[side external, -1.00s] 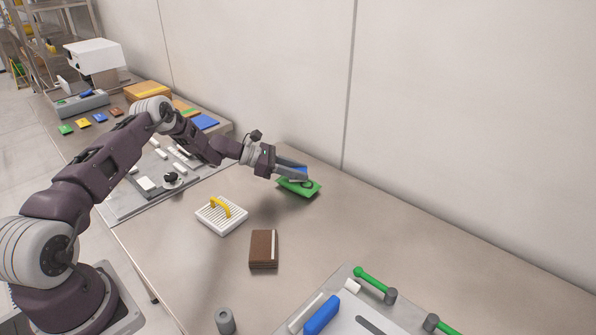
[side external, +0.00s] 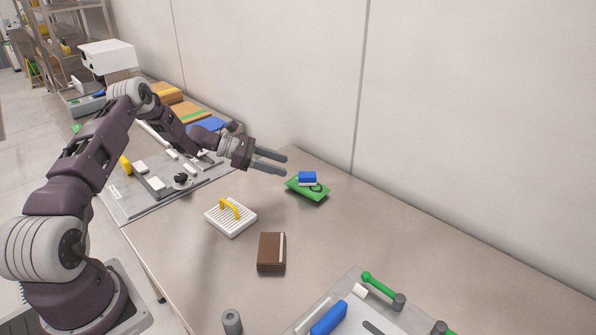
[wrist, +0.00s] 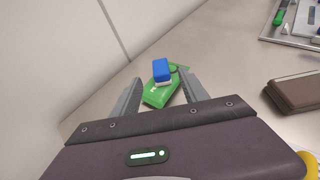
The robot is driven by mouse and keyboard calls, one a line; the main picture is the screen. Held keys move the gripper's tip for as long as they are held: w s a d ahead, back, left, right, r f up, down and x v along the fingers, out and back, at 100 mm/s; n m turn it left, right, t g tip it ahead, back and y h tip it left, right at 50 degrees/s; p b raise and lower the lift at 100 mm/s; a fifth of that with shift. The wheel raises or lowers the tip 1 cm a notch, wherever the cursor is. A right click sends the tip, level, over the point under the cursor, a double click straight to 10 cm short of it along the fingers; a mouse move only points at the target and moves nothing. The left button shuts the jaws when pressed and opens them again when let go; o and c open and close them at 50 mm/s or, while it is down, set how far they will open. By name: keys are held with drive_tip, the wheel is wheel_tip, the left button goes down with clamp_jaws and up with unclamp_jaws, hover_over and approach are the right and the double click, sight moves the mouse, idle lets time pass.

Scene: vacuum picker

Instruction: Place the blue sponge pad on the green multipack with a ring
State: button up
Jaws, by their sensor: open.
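The blue sponge pad (side external: 307,177) has a white lower layer and rests on top of the green multipack (side external: 305,192). The multipack lies flat on the table, with its dark ring (side external: 316,188) showing beside the pad. In the wrist view the pad (wrist: 161,70) sits on the multipack (wrist: 158,96) and lies beyond the fingertips. My gripper (side external: 285,163) is open and empty, to the left of the multipack and apart from the pad. In the wrist view both fingers (wrist: 161,84) stand wide apart with nothing between them in grip.
A white ribbed block with a yellow handle (side external: 230,217) and a brown block (side external: 271,253) stand on the table nearer the front. A grey tray with tools (side external: 345,318) is at the lower right. The wall runs behind the multipack.

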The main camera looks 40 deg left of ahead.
drive_tip(key=s+d+r+m+g+y, duration=0.2)
drive_tip(key=s+d+r+m+g, duration=0.2)
drive_tip(key=s+d+r+m, duration=0.5)
drive_tip(key=s+d+r+m+g+y, duration=0.1)
drive_tip(key=s+d+r+m+g, duration=0.2)
drive_tip(key=s+d+r+m, duration=0.55)
drive_tip(key=s+d+r+m+t+y, duration=0.1)
drive_tip(key=s+r+m+y, duration=0.1)
drive_tip(key=s, duration=0.5)
drive_tip(key=s+d+r+m+t+y, duration=0.1)
drive_tip(key=s+r+m+y, duration=0.1)
drive_tip(key=s+m, duration=0.2)
drive_tip(key=s+d+r+m+t+y, duration=0.1)
drive_tip(key=s+r+m+y, duration=0.1)
drive_tip(key=s, duration=0.9)
drive_tip(key=shift+m+y, duration=0.3)
drive_tip(key=shift+m, duration=0.45)
